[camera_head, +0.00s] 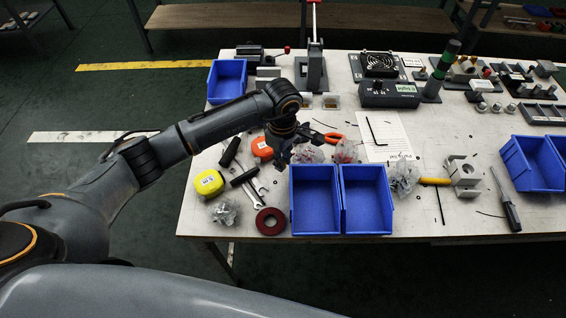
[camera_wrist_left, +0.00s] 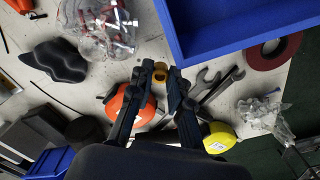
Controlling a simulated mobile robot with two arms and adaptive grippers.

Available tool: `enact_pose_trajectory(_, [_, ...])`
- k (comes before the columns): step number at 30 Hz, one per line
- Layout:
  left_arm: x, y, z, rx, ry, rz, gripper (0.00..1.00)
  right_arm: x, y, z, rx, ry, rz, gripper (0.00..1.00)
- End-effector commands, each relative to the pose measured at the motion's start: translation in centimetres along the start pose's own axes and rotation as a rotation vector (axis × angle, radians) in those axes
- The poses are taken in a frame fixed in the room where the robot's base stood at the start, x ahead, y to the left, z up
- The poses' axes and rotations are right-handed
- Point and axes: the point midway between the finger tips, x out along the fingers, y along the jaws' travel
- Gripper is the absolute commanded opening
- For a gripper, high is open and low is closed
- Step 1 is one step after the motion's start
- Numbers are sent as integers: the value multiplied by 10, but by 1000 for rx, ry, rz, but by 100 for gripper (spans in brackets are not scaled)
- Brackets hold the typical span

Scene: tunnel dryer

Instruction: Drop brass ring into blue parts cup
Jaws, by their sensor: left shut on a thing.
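My left gripper (camera_head: 283,155) hangs over the table just behind and left of two blue parts cups, the left cup (camera_head: 315,208) and the right cup (camera_head: 366,208). In the left wrist view my left gripper (camera_wrist_left: 162,78) is shut on a small brass ring (camera_wrist_left: 160,72) at its fingertips. The ring cannot be made out in the head view. A blue cup (camera_wrist_left: 240,42) fills the top right of the wrist view, apart from the fingertips. The cups look empty inside. Which cup the task means cannot be told. My right gripper is not in view.
An orange tape measure (camera_head: 262,149), a yellow tape measure (camera_head: 209,182), wrenches (camera_head: 251,188) and a dark red ring (camera_head: 270,221) lie left of the cups. Plastic bags (camera_head: 307,154) lie behind them. Another blue bin (camera_head: 227,82) stands at the back left.

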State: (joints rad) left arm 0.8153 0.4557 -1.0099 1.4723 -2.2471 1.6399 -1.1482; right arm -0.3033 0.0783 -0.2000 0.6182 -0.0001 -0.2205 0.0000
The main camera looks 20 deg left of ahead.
Motion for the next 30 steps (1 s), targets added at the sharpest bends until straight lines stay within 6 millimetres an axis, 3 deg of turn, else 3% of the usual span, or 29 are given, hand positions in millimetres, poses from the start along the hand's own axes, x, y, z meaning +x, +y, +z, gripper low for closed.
enact_pose_trajectory(5, [24, -1, 0, -1, -1, -3, 0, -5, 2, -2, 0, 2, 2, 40])
enact_pose_trajectory(17, [32, 0, 0, 1, 1, 0, 0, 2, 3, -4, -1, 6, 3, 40])
enact_pose_trajectory(18, [30, 0, 0, 1, 0, 0, 26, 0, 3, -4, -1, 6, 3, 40])
enact_pose_trajectory(30, [24, 0, 0, 1, 0, -1, 28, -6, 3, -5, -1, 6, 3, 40])
